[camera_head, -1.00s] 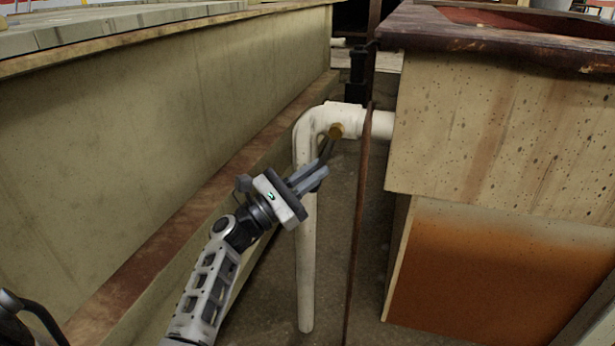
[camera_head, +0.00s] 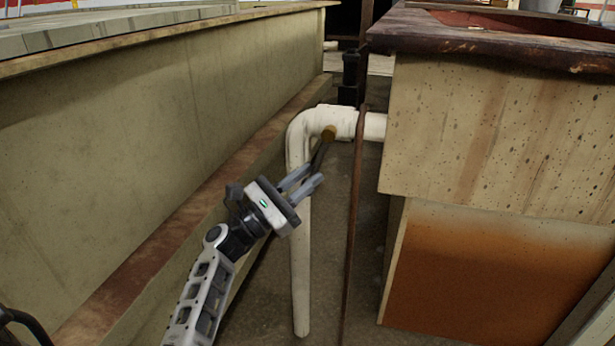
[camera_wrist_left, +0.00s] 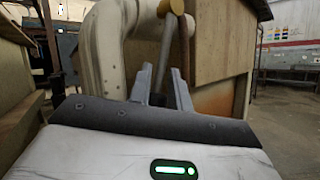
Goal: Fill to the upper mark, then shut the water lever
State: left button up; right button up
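The water lever is a thin dark handle (camera_head: 319,155) hanging down and slightly left from a brass hub (camera_head: 328,133) on a white elbow pipe (camera_head: 303,128). My left gripper (camera_head: 310,177) is at the handle's lower end, left of the rusty rod, with its two fingers apart. In the left wrist view the lever handle (camera_wrist_left: 165,48) comes down toward the gap between the two fingers (camera_wrist_left: 161,80); I cannot tell whether they touch it. No fill mark and no water surface can be made out. My right gripper is not in view.
A speckled, rust-stained box (camera_head: 480,135) with a dark rim stands at the right, joined by the pipe. A thin rusty rod (camera_head: 352,230) stands just right of the lever. A long beige wall (camera_head: 120,150) with a ledge runs along the left. Bare floor lies between.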

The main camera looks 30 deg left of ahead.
pick_arm(q)
jog(key=p+v, duration=0.1)
jog(key=v, duration=1.4)
jog(key=shift+s, duration=0.2)
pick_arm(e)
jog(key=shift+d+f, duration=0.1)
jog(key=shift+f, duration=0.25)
pick_arm(q)
jog(key=shift+f, duration=0.1)
